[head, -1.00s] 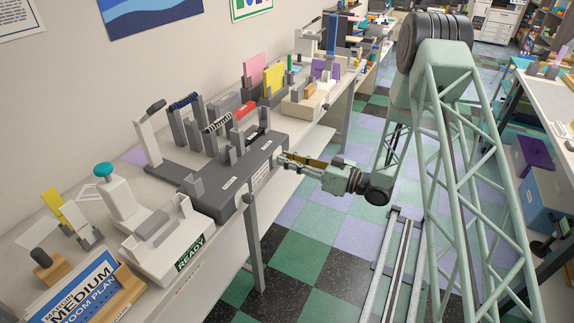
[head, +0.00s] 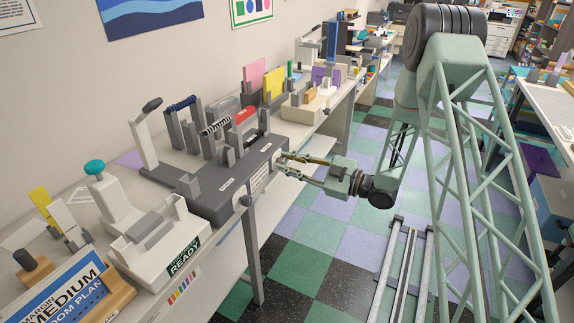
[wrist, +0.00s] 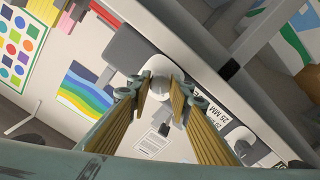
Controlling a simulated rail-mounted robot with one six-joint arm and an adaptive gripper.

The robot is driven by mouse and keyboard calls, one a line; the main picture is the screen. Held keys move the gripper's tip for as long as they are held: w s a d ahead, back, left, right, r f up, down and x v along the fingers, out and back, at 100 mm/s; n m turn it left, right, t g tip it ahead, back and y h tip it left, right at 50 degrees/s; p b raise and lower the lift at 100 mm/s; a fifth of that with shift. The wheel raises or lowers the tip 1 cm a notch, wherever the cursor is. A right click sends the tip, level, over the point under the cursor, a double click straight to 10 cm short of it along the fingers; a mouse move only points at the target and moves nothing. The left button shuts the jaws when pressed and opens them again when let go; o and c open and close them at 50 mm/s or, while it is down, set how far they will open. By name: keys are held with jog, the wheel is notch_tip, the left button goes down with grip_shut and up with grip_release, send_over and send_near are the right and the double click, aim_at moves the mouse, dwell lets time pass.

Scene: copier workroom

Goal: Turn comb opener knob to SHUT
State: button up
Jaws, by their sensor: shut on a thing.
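The comb opener is a dark grey machine (head: 225,196) on the left bench, with upright posts and black combs on top. My gripper (head: 282,162) reaches its front face from the right. In the wrist view, my gripper (wrist: 159,95) has its two gold-padded fingers closed on the sides of a pale round knob (wrist: 160,72). The knob's pointer and any SHUT mark cannot be read. In the head view my fingertips hide the knob.
A white device with a READY label (head: 183,257) stands nearer on the bench. A post (head: 254,248) stands under the bench edge. The tiled aisle floor (head: 318,237) is open.

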jog(key=shift+n, duration=0.3)
jog(key=o, duration=0.9)
jog(key=shift+v, duration=6)
jog(key=shift+r, duration=0.1)
